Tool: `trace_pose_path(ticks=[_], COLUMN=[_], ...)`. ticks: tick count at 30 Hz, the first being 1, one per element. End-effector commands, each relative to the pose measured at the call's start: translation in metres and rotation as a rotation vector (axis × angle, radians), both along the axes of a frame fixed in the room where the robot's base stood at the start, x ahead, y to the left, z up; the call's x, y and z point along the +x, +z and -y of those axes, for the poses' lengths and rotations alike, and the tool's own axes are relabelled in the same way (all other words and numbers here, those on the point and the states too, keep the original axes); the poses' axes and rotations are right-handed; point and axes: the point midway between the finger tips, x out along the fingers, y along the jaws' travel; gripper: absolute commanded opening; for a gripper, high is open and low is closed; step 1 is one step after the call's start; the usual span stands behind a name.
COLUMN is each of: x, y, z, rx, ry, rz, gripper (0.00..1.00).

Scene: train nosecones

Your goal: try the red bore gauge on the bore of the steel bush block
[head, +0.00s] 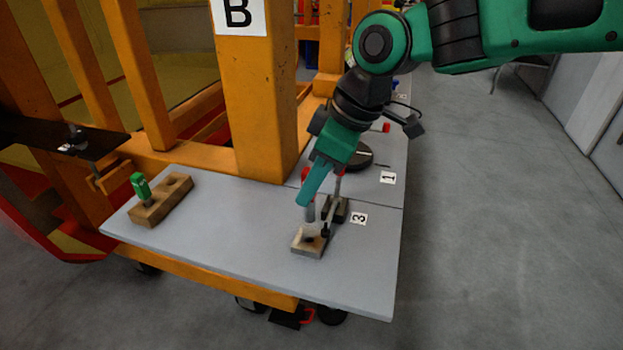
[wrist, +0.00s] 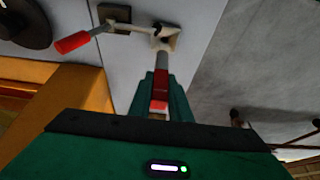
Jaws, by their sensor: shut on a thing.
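My gripper (head: 308,194) is shut on the red bore gauge, whose red body (wrist: 160,85) shows between the fingers in the wrist view. Its grey shank (head: 310,212) points down toward the steel bush block (head: 308,247) in the head view. The block lies flat on the grey table, with a dark bore in its top. The gauge's lower end looks just above or at the block; I cannot tell whether it touches or enters the bore. In the wrist view the block (wrist: 170,45) lies beyond the shank, partly hidden.
A red-handled clamp (wrist: 72,42) stands beside the block. A wooden holder (head: 163,203) at the table's left carries a green gauge (head: 141,187) and has an empty hole. An orange post (head: 255,100) rises behind the table (head: 235,240). A dark round object (head: 357,157) sits farther back.

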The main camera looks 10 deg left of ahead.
Motion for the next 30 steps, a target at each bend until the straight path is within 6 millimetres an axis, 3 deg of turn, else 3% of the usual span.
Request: trace_pose_path(ticks=[18,30], x=[0.0,0.0], y=[-0.041,-0.049], z=[0.0,0.0], rx=[-0.001,0.0], ry=[-0.001,-0.001], rz=[0.0,0.001], gripper=[0.0,0.0])
